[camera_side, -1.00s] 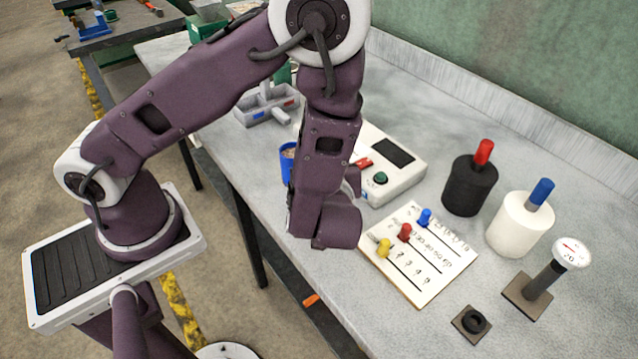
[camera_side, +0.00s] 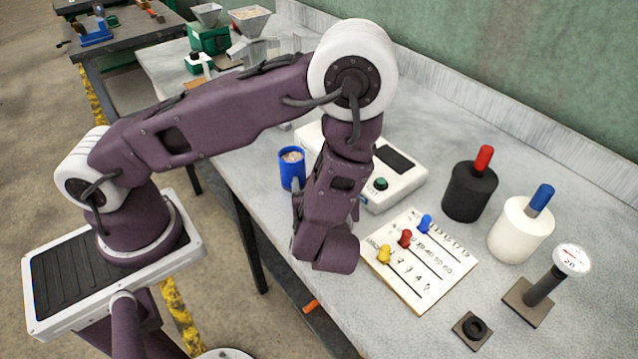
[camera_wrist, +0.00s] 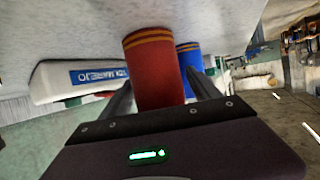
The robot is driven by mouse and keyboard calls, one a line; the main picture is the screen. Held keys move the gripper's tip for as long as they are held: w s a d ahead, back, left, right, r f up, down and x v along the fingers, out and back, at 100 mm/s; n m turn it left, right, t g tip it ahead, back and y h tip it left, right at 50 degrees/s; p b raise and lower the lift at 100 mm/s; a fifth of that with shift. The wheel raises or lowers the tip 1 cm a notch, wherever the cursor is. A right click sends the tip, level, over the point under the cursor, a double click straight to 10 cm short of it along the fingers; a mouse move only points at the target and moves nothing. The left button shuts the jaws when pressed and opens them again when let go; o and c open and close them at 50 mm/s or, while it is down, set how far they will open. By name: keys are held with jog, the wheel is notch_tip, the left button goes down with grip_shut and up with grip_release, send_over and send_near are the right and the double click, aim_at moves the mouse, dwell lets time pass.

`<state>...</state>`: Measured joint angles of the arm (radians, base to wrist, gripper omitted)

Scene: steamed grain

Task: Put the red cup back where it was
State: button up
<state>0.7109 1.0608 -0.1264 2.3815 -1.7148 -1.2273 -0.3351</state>
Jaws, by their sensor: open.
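The red cup, with thin yellow bands near one end, stands out in the wrist view (camera_wrist: 155,70). It lies between the two spread fingers of my gripper (camera_wrist: 162,92); I cannot tell whether either finger touches it. My gripper is open. In the side view my arm hides the red cup and most of my gripper. A blue cup, also banded, is just beyond the red one in the wrist view (camera_wrist: 189,58). In the side view the blue cup (camera_side: 292,170) holds pale grain and stands near the bench's front edge.
A white device (camera_side: 400,185) with a dark screen and green button stands behind my gripper. A board with coloured pegs (camera_side: 420,270) lies to the right. Black (camera_side: 468,195) and white (camera_side: 520,235) cylinders and a dial gauge (camera_side: 571,259) stand farther right. Hoppers (camera_side: 250,25) stand at the back left.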

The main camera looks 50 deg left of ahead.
jog(key=shift+d+r, duration=0.25)
jog(key=v, duration=1.1)
jog(key=w+d+r+t+h, duration=0.1)
jog(key=w+d+r+h, duration=0.65)
jog(key=w+h, duration=0.2)
notch_tip(320, 180, up, 12)
jog(key=d+m+t+h, duration=0.1)
jog(key=d+m+h, duration=0.1)
jog(key=m+h, duration=0.35)
jog(key=s+a+m+g+y, duration=0.1)
jog(key=s+a+m, duration=0.2)
jog(key=s+a, duration=0.5)
jog(key=s+a+m+g+y, duration=0.2)
jog(key=s+a, duration=0.7)
jog(key=s, duration=0.5)
jog(key=shift+m, duration=0.75)
